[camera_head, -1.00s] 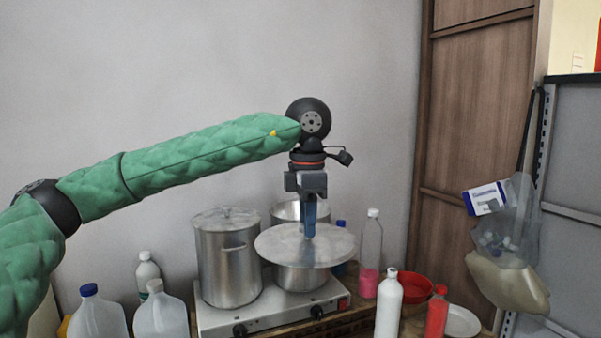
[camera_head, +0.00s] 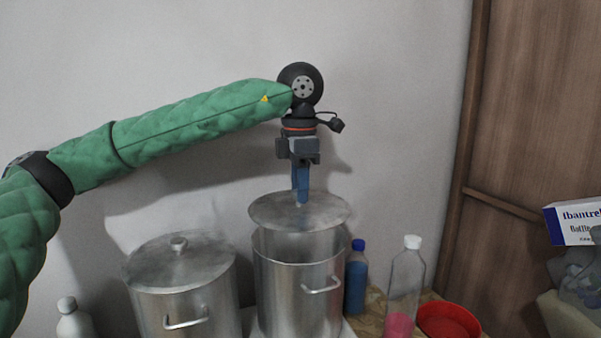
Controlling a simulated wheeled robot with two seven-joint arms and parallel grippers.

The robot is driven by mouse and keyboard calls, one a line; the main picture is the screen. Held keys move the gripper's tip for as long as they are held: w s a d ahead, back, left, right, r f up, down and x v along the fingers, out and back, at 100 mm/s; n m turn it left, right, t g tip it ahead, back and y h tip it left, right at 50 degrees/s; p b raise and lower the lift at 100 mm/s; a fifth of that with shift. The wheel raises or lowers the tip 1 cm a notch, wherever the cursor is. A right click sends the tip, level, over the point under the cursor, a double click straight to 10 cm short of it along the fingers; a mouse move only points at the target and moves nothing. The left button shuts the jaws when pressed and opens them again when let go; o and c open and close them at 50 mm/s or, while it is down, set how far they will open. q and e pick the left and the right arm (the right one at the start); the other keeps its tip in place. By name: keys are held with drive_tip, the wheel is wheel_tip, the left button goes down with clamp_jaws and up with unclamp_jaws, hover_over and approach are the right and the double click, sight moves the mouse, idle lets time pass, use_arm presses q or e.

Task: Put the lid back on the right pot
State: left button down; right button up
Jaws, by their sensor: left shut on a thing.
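My left gripper (camera_head: 301,200) points straight down and is shut on the knob of a round metal lid (camera_head: 275,210). The lid hangs roughly level just above the open right pot (camera_head: 285,290), a tall silver pot with a side handle. The lid looks roughly centred over the pot, a little to the back. The left pot (camera_head: 205,305) has its own lid (camera_head: 170,265) on. My right gripper is not in view.
A blue bottle (camera_head: 356,285) and a clear bottle with pink liquid (camera_head: 402,290) stand close to the right pot's right side. A red bowl (camera_head: 448,322) is farther right. A white-capped bottle (camera_head: 70,322) stands left of the pots. The wall is behind.

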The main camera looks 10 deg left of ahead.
sight(299, 206)
use_arm(q)
drive_tip(key=shift+w, duration=0.2)
drive_tip(key=shift+s+a+f, duration=0.15)
drive_tip(key=shift+s+f, duration=0.1)
drive_tip(key=shift+f, duration=0.5)
drive_tip(key=shift+w+f, duration=0.2)
drive_tip(key=shift+f, duration=1.2)
drive_tip(key=shift+s+f+b, duration=0.15)
drive_tip(key=shift+b, duration=0.35)
drive_tip(key=shift+f+b, duration=0.6)
drive_tip(key=shift+f, duration=0.15)
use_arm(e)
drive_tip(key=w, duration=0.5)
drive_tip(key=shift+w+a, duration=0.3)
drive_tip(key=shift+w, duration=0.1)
